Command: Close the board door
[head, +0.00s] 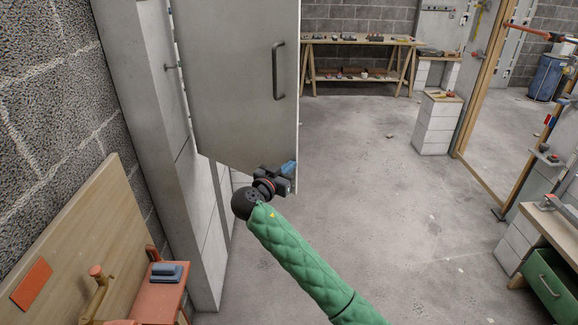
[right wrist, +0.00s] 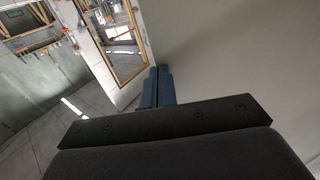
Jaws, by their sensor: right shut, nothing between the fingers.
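The board door (head: 235,75) is a pale grey panel with a dark bar handle (head: 278,71). It stands open, swung out from the tall grey board (head: 150,75) at the left wall. My right gripper (head: 289,168) is at the door's lower free corner, below the handle. Its blue fingers (right wrist: 157,88) are shut and empty, close beside a broad pale surface, apparently the door (right wrist: 230,50), in the right wrist view. I cannot tell whether they touch it. My left gripper is not in view.
A wooden panel (head: 70,235) and a small orange table (head: 160,300) stand at lower left. A workbench (head: 360,42) is at the back. A white block stack (head: 436,125) and a wooden frame (head: 483,90) stand at right. The middle floor (head: 360,170) is mostly clear.

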